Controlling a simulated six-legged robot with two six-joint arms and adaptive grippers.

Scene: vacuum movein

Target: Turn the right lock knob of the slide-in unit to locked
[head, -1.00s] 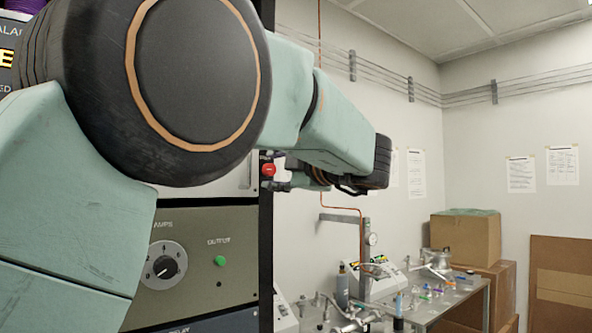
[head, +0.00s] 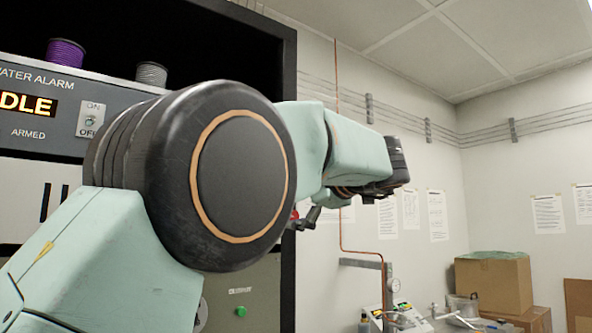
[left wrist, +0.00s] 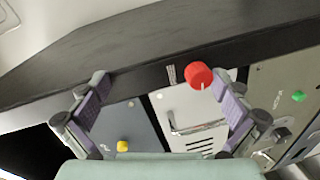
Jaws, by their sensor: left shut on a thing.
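In the left wrist view a round red knob (left wrist: 199,75) with a pale pointer line sits at the upper edge of a pale front panel (left wrist: 176,102) with a metal handle (left wrist: 197,128). I cannot tell its lock setting. My left gripper (left wrist: 164,84) has two fingers spread apart, one on each side of the panel. The right fingertip is close beside the red knob; contact is unclear. I see no object clamped between the pads. In the head view my left arm hides most of the panel, and the left gripper (head: 315,215) shows only partly. My right gripper is in neither view.
A black rack post (left wrist: 130,62) runs beside the panels. A grey panel with a yellow knob (left wrist: 123,146) and a panel with a green button (left wrist: 298,96) flank the pale one. The alarm panel (head: 75,98) is at upper left. Open room lies right of the rack.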

